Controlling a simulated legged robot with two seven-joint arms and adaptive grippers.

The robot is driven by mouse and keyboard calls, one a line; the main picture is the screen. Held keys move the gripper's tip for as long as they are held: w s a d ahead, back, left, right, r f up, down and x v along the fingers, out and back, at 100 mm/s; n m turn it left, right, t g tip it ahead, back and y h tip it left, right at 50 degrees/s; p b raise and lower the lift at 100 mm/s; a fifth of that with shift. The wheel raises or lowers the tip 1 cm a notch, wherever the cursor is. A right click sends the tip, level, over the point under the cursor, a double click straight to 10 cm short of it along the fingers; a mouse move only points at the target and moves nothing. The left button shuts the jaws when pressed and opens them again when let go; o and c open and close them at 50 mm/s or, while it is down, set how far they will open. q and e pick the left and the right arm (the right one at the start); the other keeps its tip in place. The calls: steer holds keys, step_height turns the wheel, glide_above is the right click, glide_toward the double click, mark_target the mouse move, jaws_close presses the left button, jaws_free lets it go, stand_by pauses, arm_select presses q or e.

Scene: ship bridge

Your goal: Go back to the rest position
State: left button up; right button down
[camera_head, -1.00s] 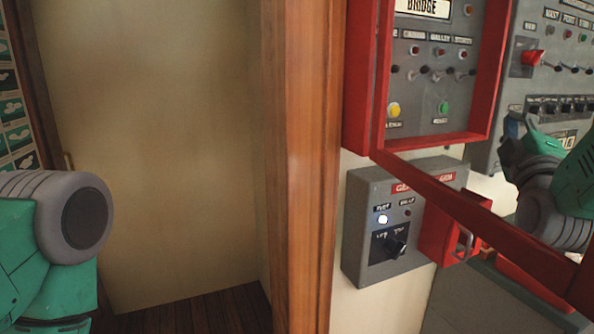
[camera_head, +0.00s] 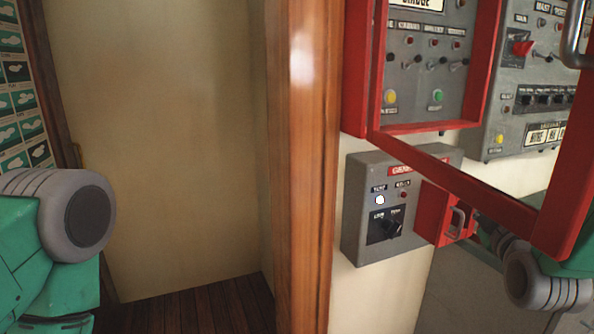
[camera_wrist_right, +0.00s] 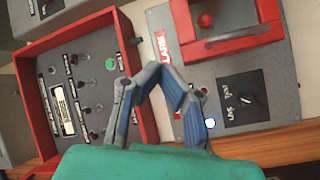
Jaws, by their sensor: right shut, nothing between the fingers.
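My right gripper (camera_wrist_right: 157,73) is in the right wrist view, with its blue-grey fingers closed together and nothing between them. It is in front of the gap between the red-framed switch panel (camera_wrist_right: 52,103) and the grey alarm box (camera_wrist_right: 270,88). In the head view my right arm (camera_head: 545,285) is at the lower right, partly behind the open red cover frame (camera_head: 575,160); its gripper is mostly hidden there. My left arm (camera_head: 60,215) shows at the left edge, but its gripper is out of view.
The alarm box (camera_head: 358,225) has a lit white lamp (camera_head: 380,199), a black knob (camera_head: 392,229) and a raised red cover (camera_head: 432,215). A wooden post (camera_head: 305,180) stands left of it. A grey panel (camera_head: 510,75) is at the upper right. Floor (camera_head: 200,305) shows at lower middle.

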steer(key=s+a+f+m+g+y+b, duration=0.15)
steer(key=s+f+g, duration=0.35)
steer(key=f, duration=0.9)
steer(key=s+a+f+m+g+y+b, duration=0.1)
steer(key=s+a+f+m+g, duration=0.35)
steer(key=f, duration=1.05)
steer(key=s+f+m+g+b, duration=0.1)
steer(key=s+f+g, duration=0.1)
steer(key=s+f, duration=0.3)
steer(key=s+a+f+m+g+y+b, duration=0.1)
steer(key=s+f+g, duration=0.2)
steer(key=s, duration=1)
steer(key=s+f+m+g+b, duration=0.1)
steer(key=s+f+g, duration=0.2)
steer(key=s+f, duration=0.6)
steer(key=shift+s+a+f, duration=0.15)
steer(key=shift+s+a, duration=0.15)
steer(key=shift+s, duration=0.15)
steer(key=shift+w, duration=0.15)
